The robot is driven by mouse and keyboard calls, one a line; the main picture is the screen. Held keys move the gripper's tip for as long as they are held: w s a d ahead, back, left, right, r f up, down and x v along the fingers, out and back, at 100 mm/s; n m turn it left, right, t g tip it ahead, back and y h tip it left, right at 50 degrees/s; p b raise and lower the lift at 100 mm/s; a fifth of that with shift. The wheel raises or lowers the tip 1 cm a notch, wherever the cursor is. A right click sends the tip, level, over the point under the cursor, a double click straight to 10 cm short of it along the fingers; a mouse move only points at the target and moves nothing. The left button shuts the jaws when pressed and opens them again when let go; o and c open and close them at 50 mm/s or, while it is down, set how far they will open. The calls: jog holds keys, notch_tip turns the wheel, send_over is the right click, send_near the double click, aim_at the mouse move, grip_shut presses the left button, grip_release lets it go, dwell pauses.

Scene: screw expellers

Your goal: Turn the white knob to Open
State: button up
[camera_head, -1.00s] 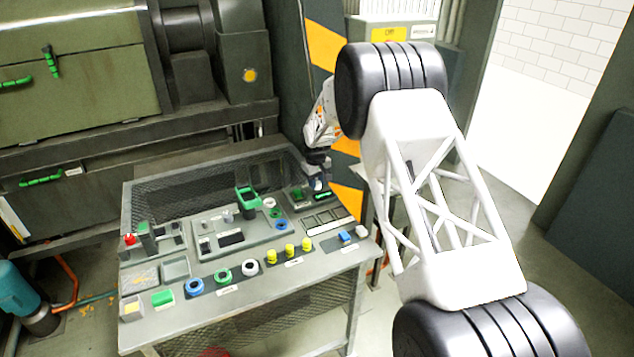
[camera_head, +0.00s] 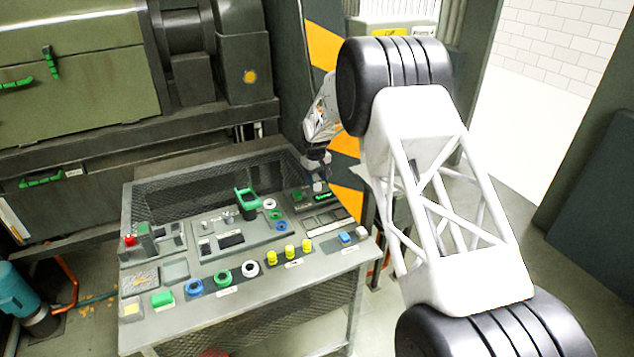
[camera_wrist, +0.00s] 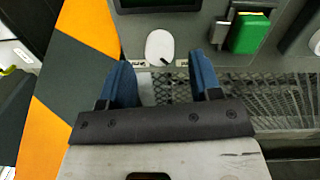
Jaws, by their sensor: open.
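The white knob (camera_wrist: 160,46) sits on the grey panel in the wrist view, with a dark mark on its lower edge. Small labels flank it at lower left and lower right; their words are too small to read. My gripper (camera_wrist: 162,68) is open, its two blue fingers apart, with the tips just short of the knob and to either side of it. In the head view my gripper (camera_head: 318,168) is over the back right of the console, just above the small white knob (camera_head: 318,186). Nothing is between the fingers.
A green switch (camera_wrist: 249,33) stands right of the knob in the wrist view. The console (camera_head: 170,325) carries several buttons, including a green lever (camera_head: 246,199) and yellow buttons (camera_head: 289,252). An orange-and-black striped post (camera_head: 323,45) stands behind my gripper.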

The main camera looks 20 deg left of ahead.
jog(key=shift+r, duration=2.65)
jog(key=shift+s+r, duration=0.1)
jog(key=shift+r, duration=0.3)
notch_tip(320, 180, up, 12)
jog(key=m+t+y, duration=0.2)
send_over(316, 184)
jog(key=s+d, duration=0.5)
jog(key=s, duration=0.1)
jog(key=s+d+r+m+t, duration=0.1)
jog(key=s+d+r, duration=0.75)
jog(key=d, duration=0.25)
jog(key=s+d+r+m, duration=0.2)
jog(key=s+d+r, duration=0.2)
jog(key=s+d, duration=0.4)
jog(key=s+d+r+m, duration=0.1)
jog(key=s+d+r, duration=0.2)
jog(key=s+d, duration=0.55)
jog(key=s+d+f+m+h, duration=0.1)
jog(key=s+d+f+m, duration=0.1)
jog(key=s+d, duration=0.8)
jog(key=s+d+f+m, duration=0.1)
jog(key=s+d+m, duration=0.1)
jog(key=s+d, duration=0.8)
jog(key=s, duration=0.7)
jog(key=shift+f+m+g+h, duration=0.3)
jog(key=shift+f+g+h, duration=0.05)
jog(key=shift+g+h, duration=0.05)
